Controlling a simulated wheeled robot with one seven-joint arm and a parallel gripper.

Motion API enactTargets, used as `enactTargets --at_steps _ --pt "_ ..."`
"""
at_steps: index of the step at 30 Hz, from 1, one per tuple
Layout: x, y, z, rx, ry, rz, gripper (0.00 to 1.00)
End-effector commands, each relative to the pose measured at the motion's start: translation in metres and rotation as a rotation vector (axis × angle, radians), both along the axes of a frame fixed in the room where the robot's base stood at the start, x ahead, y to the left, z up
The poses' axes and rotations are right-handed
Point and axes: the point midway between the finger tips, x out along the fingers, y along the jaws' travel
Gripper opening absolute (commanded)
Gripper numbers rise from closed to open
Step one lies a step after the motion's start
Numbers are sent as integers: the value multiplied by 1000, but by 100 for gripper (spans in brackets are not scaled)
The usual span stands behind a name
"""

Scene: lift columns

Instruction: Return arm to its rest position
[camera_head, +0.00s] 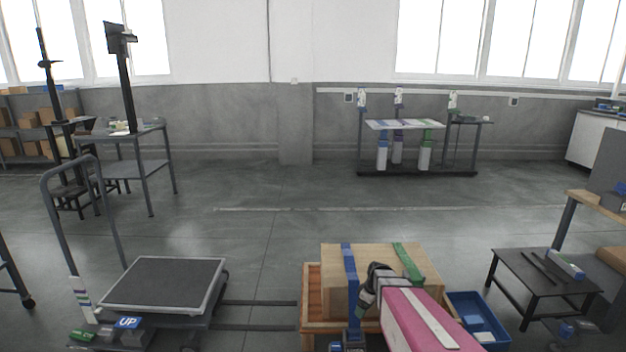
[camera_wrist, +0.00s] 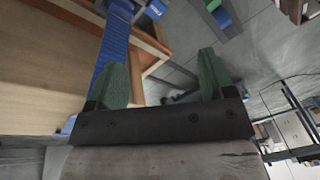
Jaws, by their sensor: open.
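My arm, with a pink link, reaches forward at the bottom right of the head view, in front of a wooden box (camera_head: 333,275) with a blue strap (camera_head: 349,270) and a green strap (camera_head: 409,262). In the wrist view my gripper (camera_wrist: 165,85) has its two green fingers spread wide apart. Nothing is held between them. The blue strap (camera_wrist: 110,62) hangs close by the left finger, and the wooden box (camera_wrist: 45,60) fills the left side. I cannot tell whether the finger touches the strap. In the head view my fingertips are hidden.
The box sits on an orange wooden crate (camera_head: 311,300). A blue bin (camera_head: 480,317) stands right of it, and a low black table (camera_head: 545,275) farther right. A flat cart (camera_head: 160,285) is at the left.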

Motion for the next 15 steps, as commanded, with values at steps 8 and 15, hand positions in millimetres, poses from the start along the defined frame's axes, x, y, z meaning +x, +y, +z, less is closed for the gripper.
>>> enactTargets --at_steps 8,15 --pt "-76 13 85 -128 76 -463 76" --pt "-123 16 134 -207 90 -815 76"
